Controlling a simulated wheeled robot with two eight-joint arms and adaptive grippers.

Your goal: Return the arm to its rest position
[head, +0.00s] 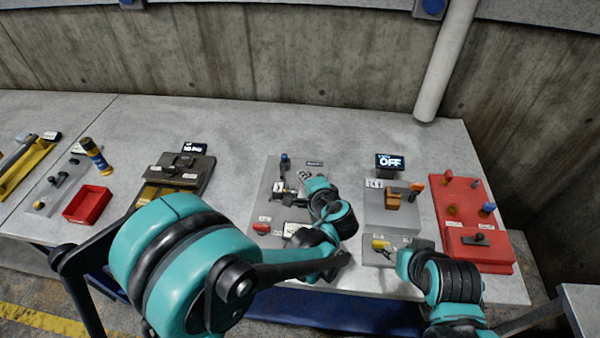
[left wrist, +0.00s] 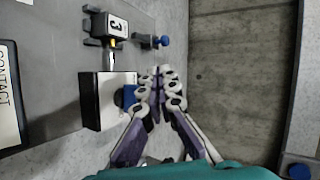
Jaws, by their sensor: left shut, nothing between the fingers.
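My left arm comes in from the left in the head view and bends over the middle of the table. Its gripper (head: 304,177) is over the grey panel (head: 264,212), partly hidden by my own wrist. In the left wrist view the two fingers of my left gripper (left wrist: 158,76) are together, with nothing between them. They are in front of the grey panel, beside a white block (left wrist: 108,100) with a blue part. My right arm's teal joints show at the lower right of the head view. I cannot make out its gripper.
An "OFF" display (head: 391,162) stands behind a grey box with orange parts. A red panel (head: 465,212) is at the right, a red tray (head: 87,204) at the left. A pale pipe (head: 445,60) meets the table's back edge. A concrete wall (head: 270,55) stands behind.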

